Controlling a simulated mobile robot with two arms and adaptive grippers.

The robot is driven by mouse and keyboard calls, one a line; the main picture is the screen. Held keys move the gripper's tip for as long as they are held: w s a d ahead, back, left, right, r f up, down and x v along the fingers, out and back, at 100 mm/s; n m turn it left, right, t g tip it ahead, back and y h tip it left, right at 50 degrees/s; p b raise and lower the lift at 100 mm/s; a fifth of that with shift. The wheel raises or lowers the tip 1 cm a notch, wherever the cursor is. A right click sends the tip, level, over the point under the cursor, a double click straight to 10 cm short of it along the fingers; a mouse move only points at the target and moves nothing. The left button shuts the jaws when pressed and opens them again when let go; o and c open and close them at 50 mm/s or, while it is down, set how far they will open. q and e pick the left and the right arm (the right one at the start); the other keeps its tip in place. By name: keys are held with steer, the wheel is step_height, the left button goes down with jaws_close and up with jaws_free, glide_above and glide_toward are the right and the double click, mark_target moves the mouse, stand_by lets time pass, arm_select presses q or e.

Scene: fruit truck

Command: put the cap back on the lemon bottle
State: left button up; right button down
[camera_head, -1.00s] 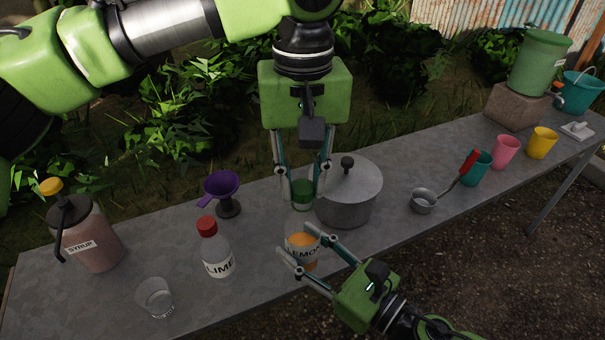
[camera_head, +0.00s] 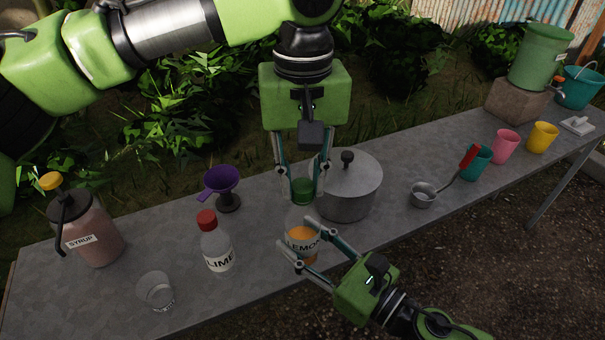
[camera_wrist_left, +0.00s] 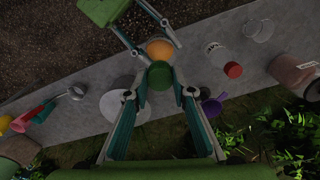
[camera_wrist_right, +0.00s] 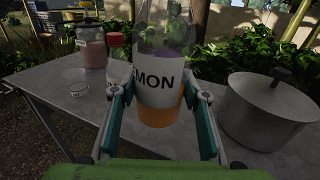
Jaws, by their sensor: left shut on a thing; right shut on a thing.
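The lemon bottle (camera_head: 303,220) is clear, with a white label and orange liquid. It looks upright at the front of the table. My right gripper (camera_head: 306,243) is shut around its labelled body; the bottle also shows in the right wrist view (camera_wrist_right: 158,85), its top cut off. My left gripper (camera_head: 302,184) points down over the bottle, shut on the green cap (camera_head: 302,188). In the left wrist view the cap (camera_wrist_left: 160,75) sits between the fingertips, with orange liquid just beyond it. The cap is at the bottle's mouth; I cannot tell whether they touch.
A lidded grey pot (camera_head: 349,190) stands close to the right of the bottle. The red-capped lime bottle (camera_head: 214,245) is to the left, with a purple funnel (camera_head: 222,183) behind. A glass (camera_head: 156,290) and syrup jar (camera_head: 90,235) stand farther left.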

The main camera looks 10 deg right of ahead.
arm_select(q)
steer(key=m, duration=2.2)
steer(key=shift+w, duration=0.1)
steer(key=m, duration=0.8)
steer(key=shift+m, duration=0.4)
steer(key=m, duration=0.5)
steer(key=o, duration=0.8)
steer(key=shift+c, duration=0.2)
